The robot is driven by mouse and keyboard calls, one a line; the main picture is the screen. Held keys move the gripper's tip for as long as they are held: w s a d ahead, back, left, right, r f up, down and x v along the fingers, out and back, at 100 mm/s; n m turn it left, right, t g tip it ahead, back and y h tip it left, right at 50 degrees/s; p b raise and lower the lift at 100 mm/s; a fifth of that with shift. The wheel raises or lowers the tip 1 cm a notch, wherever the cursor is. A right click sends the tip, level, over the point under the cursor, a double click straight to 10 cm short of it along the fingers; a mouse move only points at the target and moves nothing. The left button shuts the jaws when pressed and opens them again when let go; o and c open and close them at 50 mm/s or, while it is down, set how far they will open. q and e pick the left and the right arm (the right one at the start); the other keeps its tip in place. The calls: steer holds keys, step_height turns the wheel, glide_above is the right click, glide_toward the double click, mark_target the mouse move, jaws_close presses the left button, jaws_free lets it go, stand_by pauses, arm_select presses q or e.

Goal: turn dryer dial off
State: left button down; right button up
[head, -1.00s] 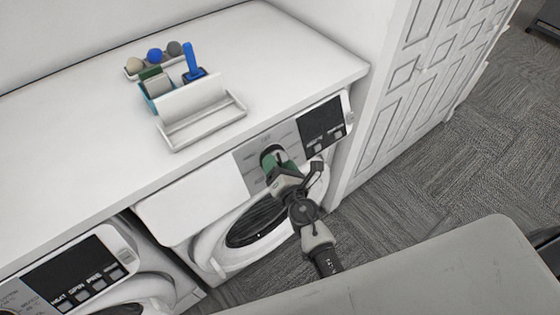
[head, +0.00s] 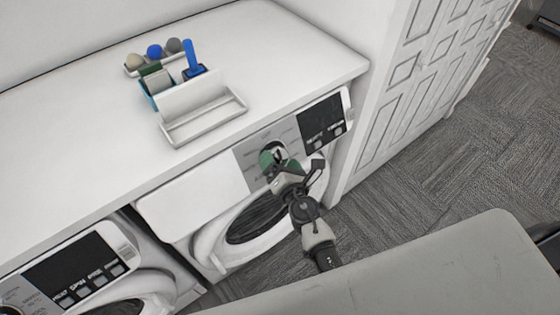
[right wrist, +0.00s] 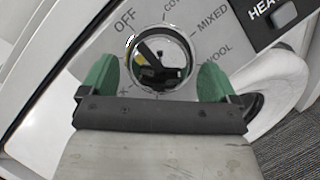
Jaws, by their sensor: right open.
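The dryer (head: 205,250) is the white front-loading machine under the counter, with a grey dial panel and a dark display at its right. Its round, mirror-like dial (right wrist: 160,57) shows in the right wrist view, with OFF printed at its upper left and MIXED and WOOL at its right. The dial is partly hidden in the head view. My right gripper (head: 274,160) is at the dial panel. In the right wrist view its green fingertips (right wrist: 157,77) are open, one on each side of the dial's lower half, with gaps visible between them and the dial. My left gripper is not in view.
A second machine (head: 85,270) with a dark display stands at the lower left. The white counter (head: 70,150) above carries a white open tray (head: 205,120) and a caddy with a blue-handled brush (head: 192,60). A panelled white cabinet (head: 420,80) stands at the right.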

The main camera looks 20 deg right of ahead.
steer(key=s+r+b, duration=0.1)
steer(key=s, duration=0.9)
steer(key=shift+s+d, duration=0.2)
steer(key=shift+d, duration=0.1)
